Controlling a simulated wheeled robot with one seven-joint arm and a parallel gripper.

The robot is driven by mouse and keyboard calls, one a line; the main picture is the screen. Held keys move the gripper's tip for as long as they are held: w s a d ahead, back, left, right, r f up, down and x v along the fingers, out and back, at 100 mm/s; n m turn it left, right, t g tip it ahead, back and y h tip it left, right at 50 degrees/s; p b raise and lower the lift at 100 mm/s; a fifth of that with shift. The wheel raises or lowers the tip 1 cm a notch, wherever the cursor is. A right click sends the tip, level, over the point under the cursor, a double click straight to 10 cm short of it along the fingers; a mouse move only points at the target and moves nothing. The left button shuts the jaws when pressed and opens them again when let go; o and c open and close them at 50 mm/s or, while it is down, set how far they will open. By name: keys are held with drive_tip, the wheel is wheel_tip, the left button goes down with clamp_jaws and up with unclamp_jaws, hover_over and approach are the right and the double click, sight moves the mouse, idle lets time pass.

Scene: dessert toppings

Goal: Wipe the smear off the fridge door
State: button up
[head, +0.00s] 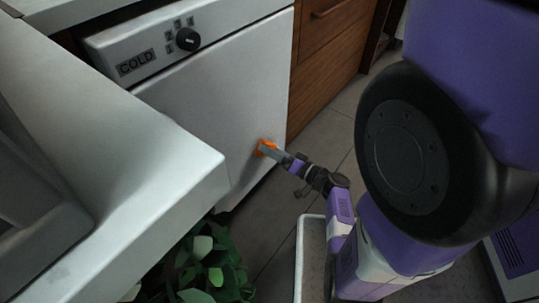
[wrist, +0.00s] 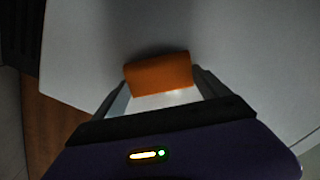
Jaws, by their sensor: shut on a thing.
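The white fridge door (head: 215,95) stands at the centre left of the head view, below a panel marked COLD. It also fills much of the wrist view (wrist: 90,50). My gripper (head: 264,149) is at the lower right part of the door. It is shut on an orange block, which looks like a sponge (wrist: 158,74), held between the two fingers in the wrist view. The sponge is at or very near the door surface; I cannot tell if it touches. I see no smear on the visible door; the part behind the sponge is hidden.
A white counter (head: 150,170) juts out at the left front. A leafy green plant (head: 210,265) stands below it. A white-rimmed tray (head: 300,255) is on the floor near my arm. Wooden drawers (head: 325,60) stand right of the fridge. Tiled floor shows between.

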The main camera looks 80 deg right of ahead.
sight(243, 165)
drive_tip(key=shift+w, duration=0.1)
drive_tip(key=shift+w+a, duration=0.65)
drive_tip(key=shift+a, duration=0.5)
drive_tip(key=shift+w+a, duration=0.65)
drive_tip(key=shift+a, duration=0.45)
drive_tip(key=shift+w+a, duration=0.65)
drive_tip(key=shift+a, duration=0.5)
drive_tip(key=shift+w+a, duration=0.9)
drive_tip(key=shift+a, duration=0.15)
drive_tip(key=v, duration=0.6)
drive_tip(key=shift+s, duration=0.15)
